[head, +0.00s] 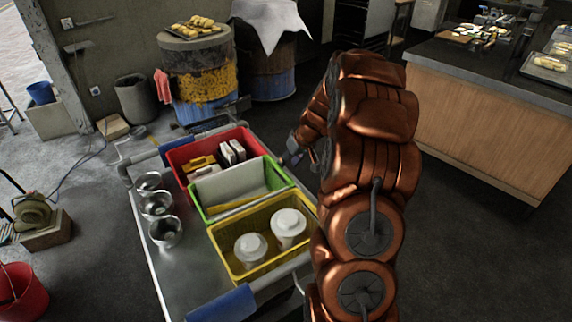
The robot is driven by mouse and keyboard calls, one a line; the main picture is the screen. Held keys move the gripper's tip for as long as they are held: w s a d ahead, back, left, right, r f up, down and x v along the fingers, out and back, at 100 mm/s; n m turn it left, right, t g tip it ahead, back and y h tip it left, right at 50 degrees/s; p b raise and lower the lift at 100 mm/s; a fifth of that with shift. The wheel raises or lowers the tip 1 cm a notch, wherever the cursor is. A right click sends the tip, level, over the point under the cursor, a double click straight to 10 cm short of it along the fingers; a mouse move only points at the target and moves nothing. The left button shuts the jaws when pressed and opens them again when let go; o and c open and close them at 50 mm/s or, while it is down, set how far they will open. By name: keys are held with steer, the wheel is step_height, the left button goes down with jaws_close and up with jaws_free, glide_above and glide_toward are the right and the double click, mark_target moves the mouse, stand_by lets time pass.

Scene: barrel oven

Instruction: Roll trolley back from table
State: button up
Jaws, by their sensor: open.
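The trolley (190,268) is a grey metal cart at the left centre, with a blue grip (221,303) on its near rail and another blue grip at its far end. It carries a red bin (179,158), a green bin (200,208) and a yellow bin (221,239). My copper arm hangs to the right of the trolley. My gripper (301,158) is partly hidden behind the arm, beside the trolley's right edge. It is open, and I see nothing held in it. The wooden table (485,130) with a dark top stands at the right, apart from the trolley.
Small steel bowls (157,204) stand on the trolley's left side, and white lidded jars (289,227) stand in the yellow bin. A barrel oven (198,75) stands behind the trolley. A red bucket (22,290) is at the lower left. Dark floor is clear at the lower right.

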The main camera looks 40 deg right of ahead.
steer(key=shift+x, duration=1.3)
jaws_close()
